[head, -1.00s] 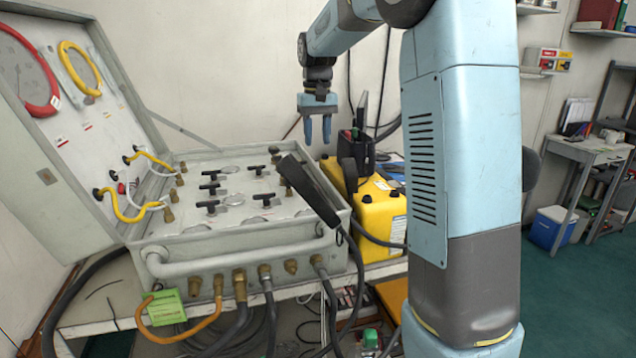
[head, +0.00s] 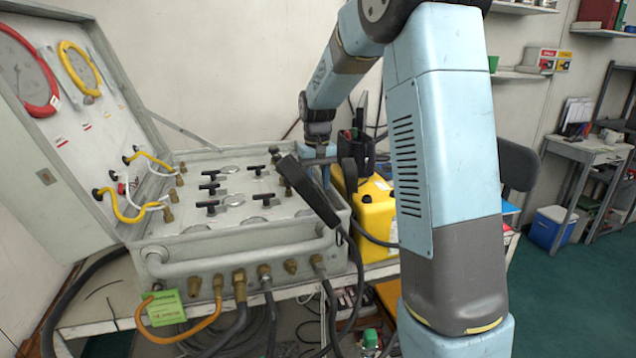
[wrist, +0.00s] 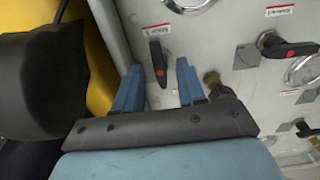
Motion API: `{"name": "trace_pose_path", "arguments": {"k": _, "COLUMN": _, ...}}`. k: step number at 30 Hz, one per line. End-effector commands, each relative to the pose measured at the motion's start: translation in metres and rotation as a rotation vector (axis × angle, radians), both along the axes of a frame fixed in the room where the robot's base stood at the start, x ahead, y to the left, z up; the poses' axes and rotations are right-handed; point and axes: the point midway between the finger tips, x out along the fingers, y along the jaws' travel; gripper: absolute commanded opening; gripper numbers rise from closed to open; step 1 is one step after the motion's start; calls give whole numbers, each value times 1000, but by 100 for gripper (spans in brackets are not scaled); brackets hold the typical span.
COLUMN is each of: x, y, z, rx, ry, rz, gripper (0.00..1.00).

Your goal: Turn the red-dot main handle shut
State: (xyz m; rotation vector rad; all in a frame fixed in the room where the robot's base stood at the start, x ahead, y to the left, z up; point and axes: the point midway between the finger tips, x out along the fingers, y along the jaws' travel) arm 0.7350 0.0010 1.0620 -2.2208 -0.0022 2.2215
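In the wrist view a black lever handle with a red dot (wrist: 156,56) lies just ahead of my fingers, pointing roughly along them and lined up with the gap. My gripper (wrist: 160,74) is open, one finger to each side, with nothing held. I cannot tell how far above the panel the fingertips are. Another black red-dot handle (wrist: 288,49) is at the right, lying crosswise. In the head view my gripper (head: 320,158) is low over the right side of the grey panel box (head: 195,241), its fingers partly hidden behind a black handset.
The black handset (head: 308,190) leans over the box's right edge, and a large black part (wrist: 40,85) is close left of my fingers. A brass fitting (wrist: 213,84) sits near the right finger. A yellow case (head: 378,215) stands right of the box.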

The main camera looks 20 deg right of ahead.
Motion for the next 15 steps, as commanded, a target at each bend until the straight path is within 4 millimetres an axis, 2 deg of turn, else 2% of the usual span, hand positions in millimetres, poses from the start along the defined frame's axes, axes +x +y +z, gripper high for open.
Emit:
{"name": "trace_pose_path", "arguments": {"k": 10, "x": 0, "y": 1, "z": -3, "rx": 0, "ry": -1, "rz": 1, "gripper": 40}}
{"name": "trace_pose_path", "arguments": {"k": 15, "x": 0, "y": 1, "z": -3, "rx": 0, "ry": -1, "rz": 1, "gripper": 24}}
